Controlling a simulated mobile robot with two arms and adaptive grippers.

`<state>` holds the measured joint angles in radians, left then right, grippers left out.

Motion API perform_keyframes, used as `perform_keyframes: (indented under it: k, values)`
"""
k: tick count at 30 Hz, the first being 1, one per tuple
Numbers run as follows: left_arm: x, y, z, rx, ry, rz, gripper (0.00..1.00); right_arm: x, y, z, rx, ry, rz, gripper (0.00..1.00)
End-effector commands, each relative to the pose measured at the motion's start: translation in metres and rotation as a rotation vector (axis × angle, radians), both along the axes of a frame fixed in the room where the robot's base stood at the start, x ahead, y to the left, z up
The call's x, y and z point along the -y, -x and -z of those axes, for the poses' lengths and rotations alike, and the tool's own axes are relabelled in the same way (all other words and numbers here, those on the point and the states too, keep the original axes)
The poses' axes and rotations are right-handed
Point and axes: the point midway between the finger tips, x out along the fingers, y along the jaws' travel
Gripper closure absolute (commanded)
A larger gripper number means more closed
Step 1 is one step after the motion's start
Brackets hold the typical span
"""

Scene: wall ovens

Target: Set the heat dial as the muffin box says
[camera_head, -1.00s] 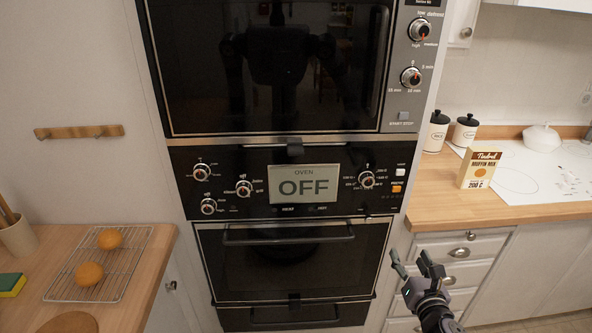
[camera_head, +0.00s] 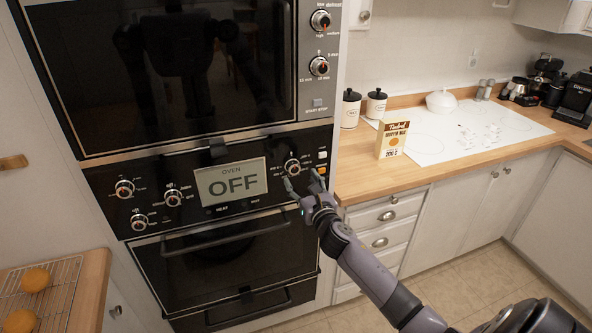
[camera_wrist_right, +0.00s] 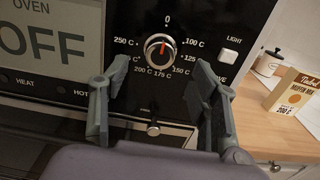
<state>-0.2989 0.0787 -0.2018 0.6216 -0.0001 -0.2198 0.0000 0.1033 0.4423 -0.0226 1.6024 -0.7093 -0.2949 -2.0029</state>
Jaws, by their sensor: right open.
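The heat dial (camera_head: 292,167) is the knob on the right of the oven panel. In the right wrist view the dial (camera_wrist_right: 159,48) has a red mark pointing up near 0, with labels from 100 C to 250 C around it. My right gripper (camera_head: 304,184) is open just in front of and below the dial; in the wrist view its fingers (camera_wrist_right: 160,85) stand apart on both sides below the knob, not closed on it. The oven display (camera_head: 231,182) reads OFF. The muffin box (camera_head: 393,139) stands upright on the counter and reads 200 C. My left gripper is not in view.
Further knobs (camera_head: 173,197) sit left of the display. A light button (camera_wrist_right: 229,57) is right of the dial. Two white canisters (camera_head: 376,104) and a white cooktop (camera_head: 460,130) are on the wooden counter (camera_head: 350,182). Oranges lie on a rack (camera_head: 48,300) at lower left.

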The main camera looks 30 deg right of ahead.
Motion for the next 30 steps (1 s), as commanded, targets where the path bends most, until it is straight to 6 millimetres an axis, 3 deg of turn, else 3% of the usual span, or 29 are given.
perform_keyframes:
  k: [6,12,23,30]
  values:
    - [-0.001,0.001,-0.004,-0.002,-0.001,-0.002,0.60,0.009,-0.033,-0.001,0.001,-0.002,0.003,0.44]
    - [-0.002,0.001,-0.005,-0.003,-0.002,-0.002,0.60,0.012,-0.047,0.000,0.000,0.000,0.002,0.44]
    - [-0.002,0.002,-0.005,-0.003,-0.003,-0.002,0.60,0.012,-0.050,0.000,0.000,0.000,0.001,0.45]
    - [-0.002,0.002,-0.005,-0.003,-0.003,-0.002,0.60,0.012,-0.050,0.000,0.000,0.000,0.001,0.61]
